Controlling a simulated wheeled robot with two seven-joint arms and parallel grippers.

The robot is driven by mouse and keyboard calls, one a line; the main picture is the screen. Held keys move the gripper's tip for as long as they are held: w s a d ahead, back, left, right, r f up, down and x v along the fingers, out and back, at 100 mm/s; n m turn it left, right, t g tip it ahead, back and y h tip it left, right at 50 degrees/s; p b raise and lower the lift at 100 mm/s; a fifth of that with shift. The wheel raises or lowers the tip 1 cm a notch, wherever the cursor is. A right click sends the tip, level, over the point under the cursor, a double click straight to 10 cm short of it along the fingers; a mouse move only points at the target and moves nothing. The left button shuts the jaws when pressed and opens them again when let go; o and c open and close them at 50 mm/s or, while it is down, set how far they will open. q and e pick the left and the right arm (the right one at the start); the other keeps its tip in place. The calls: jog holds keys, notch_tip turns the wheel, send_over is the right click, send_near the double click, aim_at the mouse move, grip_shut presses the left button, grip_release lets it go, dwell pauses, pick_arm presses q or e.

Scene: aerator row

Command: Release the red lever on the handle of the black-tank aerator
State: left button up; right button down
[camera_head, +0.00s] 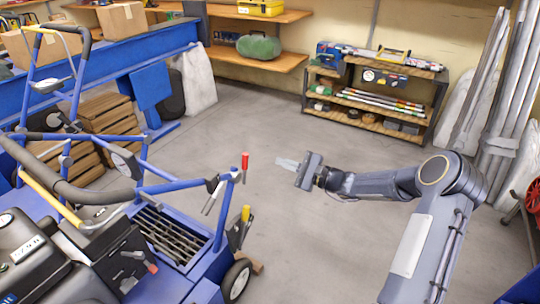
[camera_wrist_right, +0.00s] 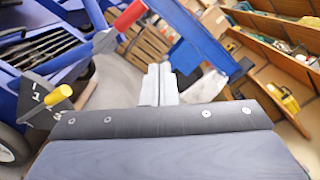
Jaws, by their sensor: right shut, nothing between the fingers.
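The aerator with the black tank (camera_head: 40,262) fills the lower left of the head view, with a blue tubular handle (camera_head: 175,187). A red-gripped lever (camera_head: 244,161) stands upright at the handle's right end. In the wrist view the red grip (camera_wrist_right: 130,15) is at the top, left of my fingers, tilted in the picture. My right gripper (camera_head: 284,163) is shut and empty, just right of the red lever, its fingers pointing at it. A gap shows between fingertips and lever. The fingers also show in the wrist view (camera_wrist_right: 159,82). My left gripper is out of view.
A yellow-gripped lever (camera_head: 245,213) sits lower on the machine, above a wheel (camera_head: 236,281). Another blue machine (camera_head: 100,55) stands behind, near wooden crates (camera_head: 105,118). A shelf rack (camera_head: 375,100) stands at the back wall. The grey floor (camera_head: 300,240) between is clear.

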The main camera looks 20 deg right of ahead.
jog(key=shift+p+v, duration=0.35)
jog(key=shift+v, duration=1.65)
jog(key=shift+w, duration=0.1)
jog(key=s+a+r+n+g, duration=0.4)
jog(key=s+a+n, duration=0.1)
jog(key=s+a, duration=0.2)
jog(key=s+a+r+n+g, duration=0.4)
jog(key=s+a+n+g, duration=0.1)
jog(key=s+a, duration=0.25)
jog(key=s+d+f+n+h, duration=0.2)
jog(key=s+n+h, duration=0.55)
jog(key=s, duration=1.25)
notch_tip(320, 180, up, 34)
jog(key=p, duration=3.3)
jog(key=shift+s+f+t, duration=0.2)
jog(key=shift+f+t, duration=0.05)
jog(key=shift+t, duration=0.05)
